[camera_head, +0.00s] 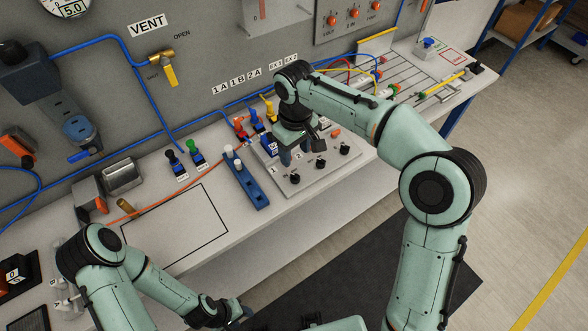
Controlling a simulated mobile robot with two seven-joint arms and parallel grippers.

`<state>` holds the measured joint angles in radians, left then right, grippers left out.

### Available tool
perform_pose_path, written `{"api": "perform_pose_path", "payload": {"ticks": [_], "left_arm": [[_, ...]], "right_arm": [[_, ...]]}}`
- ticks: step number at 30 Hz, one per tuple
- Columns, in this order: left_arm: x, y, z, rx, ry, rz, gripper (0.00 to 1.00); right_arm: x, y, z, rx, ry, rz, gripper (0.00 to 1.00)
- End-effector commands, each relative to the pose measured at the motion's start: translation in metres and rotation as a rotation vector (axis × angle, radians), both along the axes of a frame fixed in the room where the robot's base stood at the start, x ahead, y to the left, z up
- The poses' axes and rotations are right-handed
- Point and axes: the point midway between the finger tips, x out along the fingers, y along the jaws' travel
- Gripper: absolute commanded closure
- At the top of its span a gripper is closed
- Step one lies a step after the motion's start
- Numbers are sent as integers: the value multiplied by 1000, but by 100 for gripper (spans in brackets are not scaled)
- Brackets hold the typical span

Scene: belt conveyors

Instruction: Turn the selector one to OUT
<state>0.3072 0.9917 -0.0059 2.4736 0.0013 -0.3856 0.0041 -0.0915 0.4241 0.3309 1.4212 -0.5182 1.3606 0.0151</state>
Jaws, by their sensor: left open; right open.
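A light grey control plate (317,181) lies on the bench with a row of black knobs along its front. The nearest knob (295,179) has a small mark like a 1 beside it, so it appears to be selector one. A middle knob (320,164) and a far knob (345,150) follow to the right. I cannot read any OUT marking or the knob's pointer. My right gripper (293,155) is open and points down over the back part of the plate, behind the knobs, hiding what is under it. My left gripper (242,312) is open, low in front of the bench.
Black and green connectors (184,160) and a black-outlined rectangle (178,229) are further left. Blue hoses run along the wall panel.

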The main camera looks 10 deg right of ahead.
Motion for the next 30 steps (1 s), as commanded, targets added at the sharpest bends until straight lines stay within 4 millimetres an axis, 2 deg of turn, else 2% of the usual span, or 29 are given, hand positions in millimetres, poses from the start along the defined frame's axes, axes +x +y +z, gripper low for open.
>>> {"api": "perform_pose_path", "payload": {"ticks": [1,6,13,19,28,30], "left_arm": [[-4,0,-5,0,5,1,53],[-8,0,-12,0,9,0,53],[-11,0,-16,0,12,0,53],[-12,0,-17,0,12,0,53],[-11,0,-17,0,12,0,53],[-11,0,-17,0,12,0,53]], "right_arm": [[-1,-1,-16,-1,7,0,44],[-1,-1,-53,-1,7,-1,44],[-1,0,-91,-1,4,-1,44],[0,0,-105,-1,2,0,44],[0,0,-106,0,1,-1,44],[0,0,-106,0,1,-1,67]]}}
